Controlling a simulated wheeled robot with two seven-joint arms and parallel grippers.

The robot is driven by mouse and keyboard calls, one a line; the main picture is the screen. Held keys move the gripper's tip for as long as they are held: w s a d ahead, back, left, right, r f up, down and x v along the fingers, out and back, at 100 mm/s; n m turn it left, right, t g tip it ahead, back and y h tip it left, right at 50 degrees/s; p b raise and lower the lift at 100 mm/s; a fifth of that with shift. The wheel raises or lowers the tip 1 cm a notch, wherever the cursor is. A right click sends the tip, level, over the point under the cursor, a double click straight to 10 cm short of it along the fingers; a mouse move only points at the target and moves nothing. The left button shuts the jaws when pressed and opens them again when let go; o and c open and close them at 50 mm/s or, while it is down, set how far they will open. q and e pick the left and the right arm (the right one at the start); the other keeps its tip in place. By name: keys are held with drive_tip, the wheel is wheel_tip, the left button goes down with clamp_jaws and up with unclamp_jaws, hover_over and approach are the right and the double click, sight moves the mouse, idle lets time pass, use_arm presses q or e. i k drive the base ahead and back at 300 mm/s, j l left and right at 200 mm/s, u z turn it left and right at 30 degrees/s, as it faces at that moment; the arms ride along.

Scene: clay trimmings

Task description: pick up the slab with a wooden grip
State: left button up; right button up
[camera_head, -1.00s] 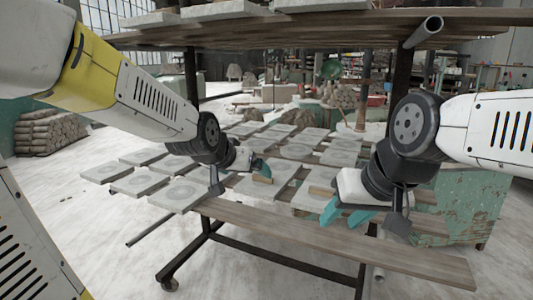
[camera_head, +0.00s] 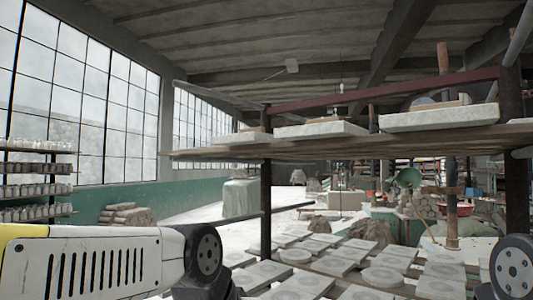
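Pale slabs with what look like wooden grips on top lie in a row on the upper shelf board (camera_head: 400,142): a right slab (camera_head: 440,121), a middle slab (camera_head: 320,131) and a left slab (camera_head: 240,138). The grips show as thin brown strips, on the right slab (camera_head: 437,105) most clearly. Several more slabs (camera_head: 300,284), some with round discs, lie on the lower level. My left arm shows at the lower left and my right arm at the lower right edge. Both grippers are below the picture and out of view.
A dark post (camera_head: 266,200) and a right post (camera_head: 516,190) hold the shelf, with a reddish rail (camera_head: 385,91) above it. A rack of pale pots (camera_head: 35,185) stands far left. Windows line the left wall. Open floor shows behind the shelf.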

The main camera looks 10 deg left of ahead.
sight(255, 135)
drive_tip(key=i+j, duration=1.1)
drive_tip(key=k+j+u, duration=0.05)
drive_tip(key=j, duration=0.05)
